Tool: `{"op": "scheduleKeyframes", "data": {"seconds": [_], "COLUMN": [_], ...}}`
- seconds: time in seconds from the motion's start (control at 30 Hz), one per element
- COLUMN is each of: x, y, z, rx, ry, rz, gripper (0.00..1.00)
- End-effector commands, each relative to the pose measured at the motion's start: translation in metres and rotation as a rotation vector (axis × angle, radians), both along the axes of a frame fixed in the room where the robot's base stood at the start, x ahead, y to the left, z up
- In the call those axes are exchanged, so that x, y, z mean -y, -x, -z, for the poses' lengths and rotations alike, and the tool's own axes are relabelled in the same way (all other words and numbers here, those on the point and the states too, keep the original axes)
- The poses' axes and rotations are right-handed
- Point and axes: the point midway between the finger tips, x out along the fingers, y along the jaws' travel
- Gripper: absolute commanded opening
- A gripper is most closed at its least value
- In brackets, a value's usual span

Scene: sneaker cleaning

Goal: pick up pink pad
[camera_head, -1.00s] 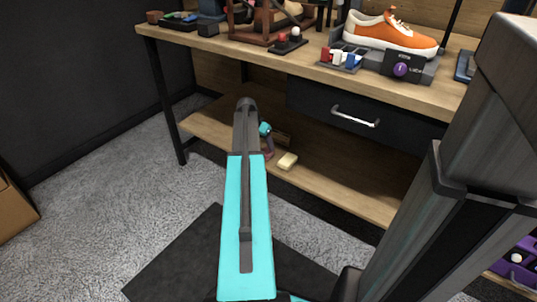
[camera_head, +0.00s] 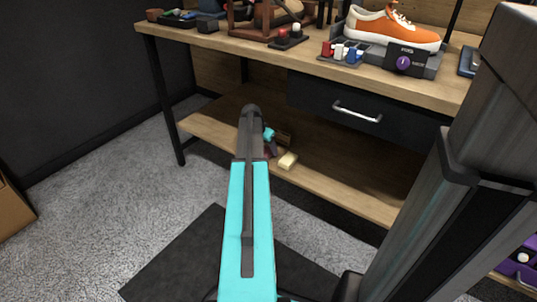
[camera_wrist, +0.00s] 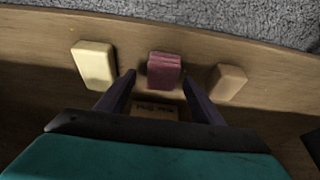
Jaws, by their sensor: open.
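The pink pad (camera_wrist: 164,70) lies on the wooden lower shelf in the wrist view, upper middle. My gripper (camera_wrist: 160,76) is open, its two dark fingers pointing toward the pad, one on either side of its near end. I cannot tell whether the fingers are level with the pad or still above it. In the head view my gripper (camera_head: 270,138) is mostly hidden behind my turquoise arm, at the lower shelf. A dark pinkish patch beside it may be the pad, mostly hidden.
A cream pad (camera_wrist: 94,65) lies left of the pink pad and a tan pad (camera_wrist: 227,82) lies right. A label plate (camera_wrist: 156,110) sits between my fingers. The tabletop (camera_head: 225,45) with a drawer (camera_head: 340,108) is above the lower shelf (camera_head: 345,185).

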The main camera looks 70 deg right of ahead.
Motion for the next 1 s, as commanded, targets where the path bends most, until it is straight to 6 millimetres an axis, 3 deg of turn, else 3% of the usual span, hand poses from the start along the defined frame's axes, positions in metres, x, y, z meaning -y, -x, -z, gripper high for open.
{"op": "scheduleKeyframes", "data": {"seconds": [0.67,0.93,1.0], "x": [0.0029,0.0029,0.0030], "y": [0.0011,0.0011,0.0011], "z": [0.0066,0.0066,0.0066], "rx": [0.000,0.000,0.000], "ry": [0.000,0.000,0.000], "rz": [0.001,0.001,0.001], "gripper": [0.61,0.17,0.17]}}
